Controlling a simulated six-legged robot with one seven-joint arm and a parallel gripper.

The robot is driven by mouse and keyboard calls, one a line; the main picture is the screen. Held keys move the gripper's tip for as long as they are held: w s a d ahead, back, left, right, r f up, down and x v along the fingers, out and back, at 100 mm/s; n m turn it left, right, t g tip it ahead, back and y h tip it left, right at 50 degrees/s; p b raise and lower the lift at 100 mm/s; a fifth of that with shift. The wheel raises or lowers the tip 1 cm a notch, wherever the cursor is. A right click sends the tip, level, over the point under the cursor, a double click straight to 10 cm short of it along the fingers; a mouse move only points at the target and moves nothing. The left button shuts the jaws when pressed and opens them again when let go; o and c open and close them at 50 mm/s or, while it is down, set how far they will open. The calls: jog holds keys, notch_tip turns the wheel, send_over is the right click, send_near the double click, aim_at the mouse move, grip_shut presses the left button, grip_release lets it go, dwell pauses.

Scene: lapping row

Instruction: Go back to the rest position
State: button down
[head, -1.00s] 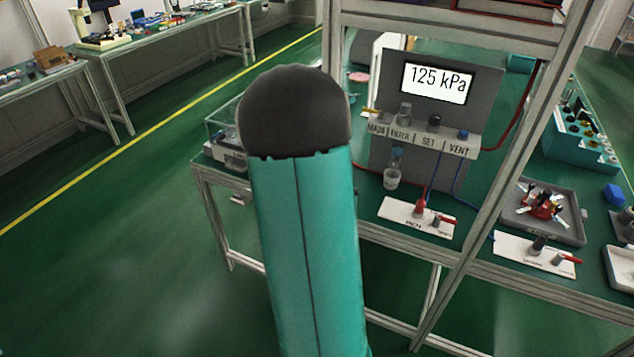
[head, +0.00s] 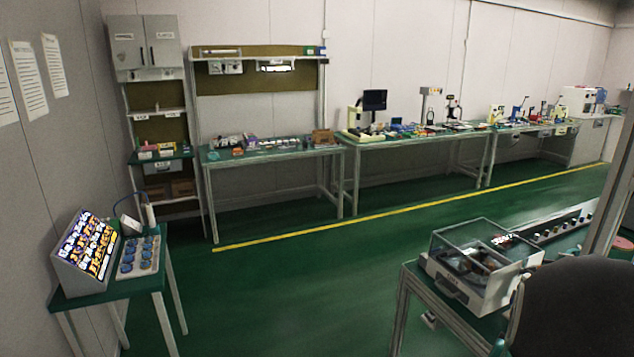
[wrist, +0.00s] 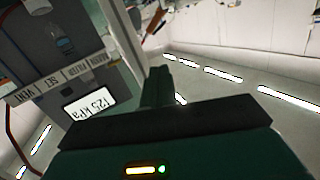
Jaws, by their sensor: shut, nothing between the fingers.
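My gripper (wrist: 157,75) shows in the wrist view as a dark finger shape beyond a wide dark bar, with its jaws together and nothing between them. It is not in the head view, where only the dark rounded part of my arm shows at the lower right. In the wrist view, the grey pressure panel (wrist: 50,75) appears upside down at the left, apart from the gripper. Its display (wrist: 88,103) reads 125 kPa.
In the head view, a bench with a clear-lidded machine (head: 480,265) stands close at the right. A small table with a tray of blue pieces (head: 140,256) is at the left. Benches (head: 275,150) line the far wall. Green floor (head: 290,290) lies open between, with a yellow line (head: 400,208).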

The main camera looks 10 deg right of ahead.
jog(key=w+a+r+n+y, duration=0.2)
jog(key=w+a+y, duration=0.1)
jog(key=a, duration=0.5)
jog(key=w+a+r+n+t+y, duration=0.15)
jog(key=a+y, duration=0.25)
jog(key=a, duration=0.4)
jog(key=w+a+r+n+g+y, duration=0.1)
jog(key=w+a+r+n+y, duration=0.2)
jog(key=a, duration=0.5)
jog(key=s+a+r+n+g+y, duration=0.3)
jog(key=s+a+n, duration=0.3)
jog(key=s+a, duration=0.7)
jog(key=a+g+y, duration=0.1)
jog(key=a, duration=0.1)
jog(key=shift+s+a+r, duration=0.2)
jog(key=shift+s+a, duration=0.05)
jog(key=shift+a, duration=0.05)
jog(key=shift+d, duration=0.15)
